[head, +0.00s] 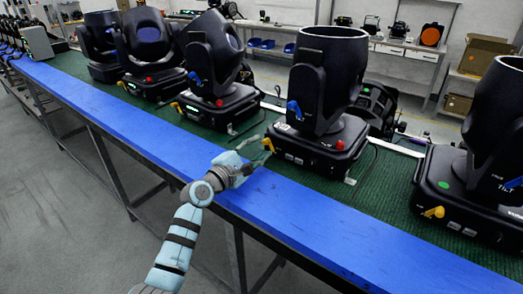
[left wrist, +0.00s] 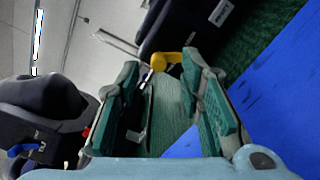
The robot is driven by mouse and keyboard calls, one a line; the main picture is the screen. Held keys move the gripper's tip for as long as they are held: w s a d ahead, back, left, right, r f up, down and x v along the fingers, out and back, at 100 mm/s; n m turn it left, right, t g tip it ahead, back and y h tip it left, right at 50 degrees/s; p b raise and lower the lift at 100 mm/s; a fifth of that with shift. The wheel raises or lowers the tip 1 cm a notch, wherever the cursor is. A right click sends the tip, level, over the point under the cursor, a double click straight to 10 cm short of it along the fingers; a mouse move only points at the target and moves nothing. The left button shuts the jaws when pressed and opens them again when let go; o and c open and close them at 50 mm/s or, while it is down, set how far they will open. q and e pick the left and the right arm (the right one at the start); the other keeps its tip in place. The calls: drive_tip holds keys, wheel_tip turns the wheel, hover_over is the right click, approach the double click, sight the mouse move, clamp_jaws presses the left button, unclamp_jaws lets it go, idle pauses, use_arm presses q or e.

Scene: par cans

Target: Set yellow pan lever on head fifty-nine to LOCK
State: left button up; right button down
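A black moving head (head: 322,85) stands on the green-topped bench with a small yellow lever (head: 268,144) at the front left corner of its base. Its head number is too small to read, and so are the lever's markings. My left gripper (head: 257,144) is just left of this lever. In the left wrist view the left gripper (left wrist: 163,72) is open, and the yellow lever (left wrist: 168,59) shows between and just beyond its fingertips. I cannot tell whether a finger touches it. My right gripper is not in view.
Another head (head: 490,120) with a yellow lever (head: 433,212) stands at right. More heads (head: 212,60) stand along the bench to the left. A blue strip (head: 130,118) runs along the bench's front edge and is mostly clear. Cardboard boxes (head: 484,56) sit on shelves behind.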

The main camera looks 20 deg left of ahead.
sight(268, 146)
use_arm(q)
drive_tip(key=shift+x, duration=0.8)
drive_tip(key=shift+w+d, duration=0.1)
drive_tip(key=shift+w, duration=0.25)
drive_tip(key=shift+s+r, duration=0.1)
clamp_jaws()
